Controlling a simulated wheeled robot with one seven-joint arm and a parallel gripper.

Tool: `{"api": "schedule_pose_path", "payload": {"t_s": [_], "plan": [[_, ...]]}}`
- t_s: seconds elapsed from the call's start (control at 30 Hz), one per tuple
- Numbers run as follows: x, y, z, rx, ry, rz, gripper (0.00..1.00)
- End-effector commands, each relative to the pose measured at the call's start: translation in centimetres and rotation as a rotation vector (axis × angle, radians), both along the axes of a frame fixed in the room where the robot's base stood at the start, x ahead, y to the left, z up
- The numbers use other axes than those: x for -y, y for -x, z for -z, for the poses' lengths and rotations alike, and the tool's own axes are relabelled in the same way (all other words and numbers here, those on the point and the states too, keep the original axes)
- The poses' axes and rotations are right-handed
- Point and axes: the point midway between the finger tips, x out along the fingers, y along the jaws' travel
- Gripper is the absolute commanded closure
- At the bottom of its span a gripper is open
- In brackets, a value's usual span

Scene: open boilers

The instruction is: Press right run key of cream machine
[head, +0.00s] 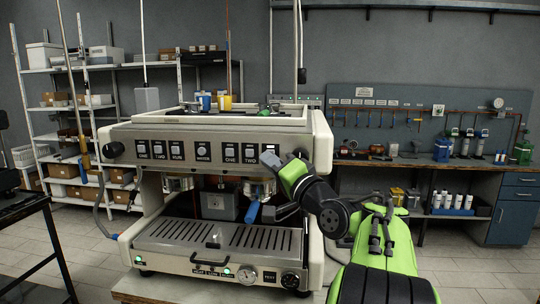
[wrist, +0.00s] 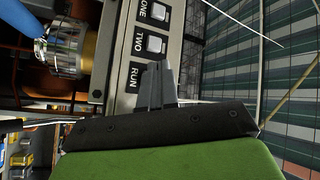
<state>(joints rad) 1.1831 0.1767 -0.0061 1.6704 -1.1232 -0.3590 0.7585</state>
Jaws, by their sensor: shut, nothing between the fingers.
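The cream machine (head: 220,140) stands on a bench in the head view, with two sets of ONE, TWO and RUN keys on its front panel, either side of a round knob. The right RUN key (head: 272,148) shows at the panel's right end, partly covered by my gripper (head: 268,159). In the wrist view, the RUN label (wrist: 134,76) is visible beside my shut fingers (wrist: 154,70), which hide the key itself. The fingertips are at or very near that key; I cannot tell whether they touch. The right TWO key (wrist: 155,44) is in clear view beside them.
A blue handle (head: 253,212) hangs below the panel near my arm. The lower tray has a front handle (head: 207,240). A workbench (head: 440,162) with bottles stands behind on the right, and shelves (head: 85,110) stand at the left.

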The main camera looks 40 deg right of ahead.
Motion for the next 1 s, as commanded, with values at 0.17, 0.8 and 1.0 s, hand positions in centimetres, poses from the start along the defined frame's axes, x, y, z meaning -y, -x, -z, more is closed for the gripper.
{"api": "schedule_pose_path", "payload": {"t_s": [0.17, 0.8, 1.0], "plan": [[0.3, -0.2, 0.0, -0.001, -0.001, 0.0, 1.0], [0.9, -0.7, 0.0, 0.0, 0.0, 0.0, 1.0], [1.1, -0.8, 0.0, 0.0, 0.0, 0.0, 1.0]]}}
